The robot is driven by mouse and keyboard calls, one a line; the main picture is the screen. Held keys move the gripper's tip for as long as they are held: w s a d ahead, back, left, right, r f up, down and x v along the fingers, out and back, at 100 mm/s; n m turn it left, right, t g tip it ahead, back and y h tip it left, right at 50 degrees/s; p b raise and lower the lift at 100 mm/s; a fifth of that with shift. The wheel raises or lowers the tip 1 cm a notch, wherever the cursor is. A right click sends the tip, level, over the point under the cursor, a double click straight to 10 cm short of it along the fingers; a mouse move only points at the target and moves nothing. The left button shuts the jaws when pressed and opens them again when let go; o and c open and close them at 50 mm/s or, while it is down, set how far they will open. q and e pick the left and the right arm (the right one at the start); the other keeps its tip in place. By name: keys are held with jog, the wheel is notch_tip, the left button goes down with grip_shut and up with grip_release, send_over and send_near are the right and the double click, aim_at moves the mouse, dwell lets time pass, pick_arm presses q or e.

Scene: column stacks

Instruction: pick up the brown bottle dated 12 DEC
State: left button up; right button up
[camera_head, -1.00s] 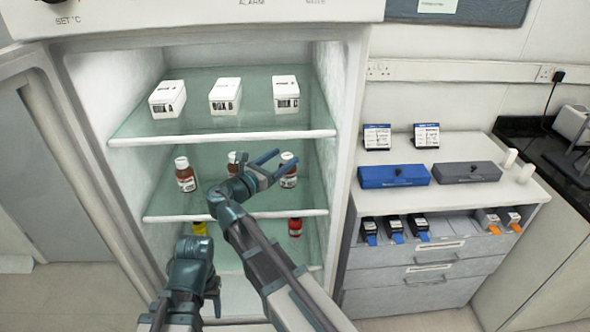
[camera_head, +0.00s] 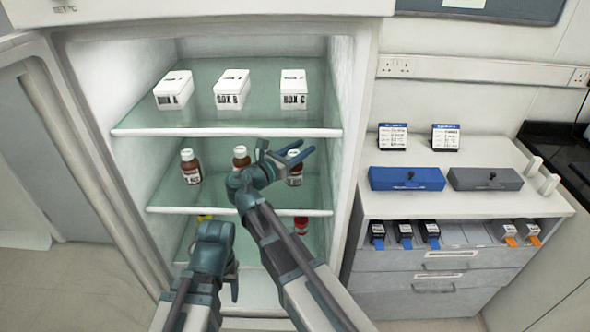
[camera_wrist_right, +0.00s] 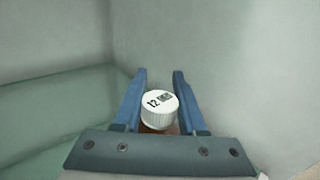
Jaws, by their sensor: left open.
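Three brown bottles with white caps stand on the fridge's middle shelf: a left bottle (camera_head: 190,168), a middle bottle (camera_head: 241,157) partly behind my right arm, and a right bottle (camera_head: 294,170) partly covered by my right gripper (camera_head: 303,150). In the right wrist view, a white cap (camera_wrist_right: 159,109) reads "12" above a dark patch I cannot read clearly. It sits between the two blue fingers of my right gripper (camera_wrist_right: 159,90), which are apart on either side; I see no clear grip. My left gripper (camera_head: 225,278) is open and empty, low in front of the fridge.
The top shelf (camera_head: 230,132) above my right gripper holds three white boxes, one marked BOX B (camera_head: 232,90). A red-capped item (camera_head: 301,225) and a yellow one (camera_head: 204,217) sit below. The fridge's right wall is close. A drawer cabinet (camera_head: 440,270) stands to the right.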

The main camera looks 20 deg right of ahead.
grip_shut()
dwell(1.0)
